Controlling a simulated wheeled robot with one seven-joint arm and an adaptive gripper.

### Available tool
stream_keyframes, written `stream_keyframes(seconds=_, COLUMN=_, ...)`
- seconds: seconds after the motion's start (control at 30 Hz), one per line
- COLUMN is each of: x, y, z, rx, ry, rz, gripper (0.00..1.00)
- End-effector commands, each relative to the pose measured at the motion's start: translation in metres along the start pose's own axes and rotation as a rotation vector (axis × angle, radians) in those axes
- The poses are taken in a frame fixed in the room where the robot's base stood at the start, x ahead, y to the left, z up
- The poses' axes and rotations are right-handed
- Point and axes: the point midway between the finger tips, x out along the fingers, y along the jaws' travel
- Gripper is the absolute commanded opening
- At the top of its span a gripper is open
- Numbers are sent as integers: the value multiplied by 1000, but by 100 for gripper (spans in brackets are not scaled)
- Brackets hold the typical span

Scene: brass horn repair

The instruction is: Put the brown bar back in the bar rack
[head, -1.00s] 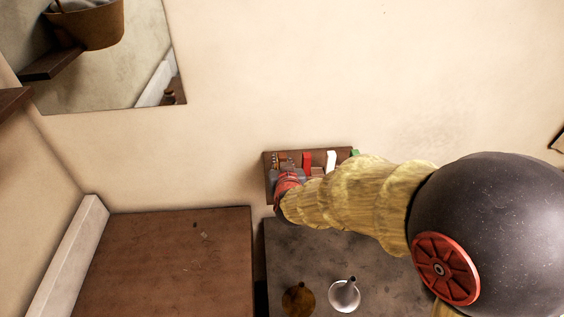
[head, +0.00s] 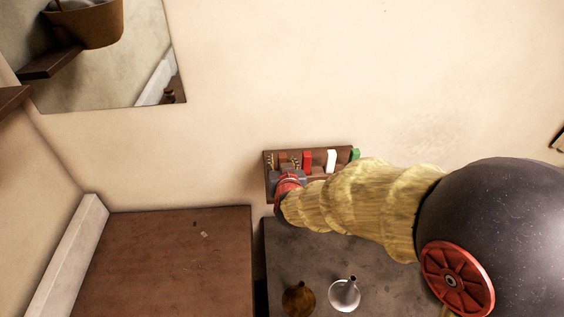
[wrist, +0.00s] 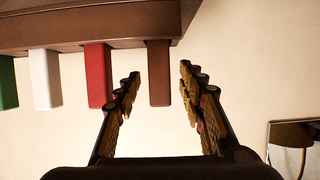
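The bar rack (head: 315,196) is a brown wooden holder on the wall; it also shows upside down along the top of the wrist view (wrist: 85,38). The brown bar (wrist: 159,72) is in the rack's end slot, in line with the other bars, its free end sticking out. My gripper (wrist: 160,82) is open, with one finger on each side of the brown bar and a visible gap on both sides. In the head view my gripper (head: 283,163) is at the rack's left end. How deep the bar sits is hidden.
A red bar (wrist: 97,76), a white bar (wrist: 45,80) and a green bar (wrist: 8,83) stand in the rack beside the brown one. Below, a grey bench (head: 325,262) holds a brass mute-like piece (head: 298,299) and a silver funnel (head: 345,294). A brown table (head: 165,265) stands left, mostly clear.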

Motion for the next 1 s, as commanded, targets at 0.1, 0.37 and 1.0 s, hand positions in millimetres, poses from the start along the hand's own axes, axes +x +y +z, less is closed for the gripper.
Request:
stream_keyframes(seconds=0.1, x=-18, y=-1, z=-1, rx=1, ry=3, rz=-3, gripper=40)
stream_keyframes(seconds=0.37, x=-70, y=-1, z=-2, rx=2, ry=4, rz=-3, gripper=40)
stream_keyframes(seconds=1.0, x=-112, y=0, z=0, rx=0, ry=1, rz=0, gripper=40)
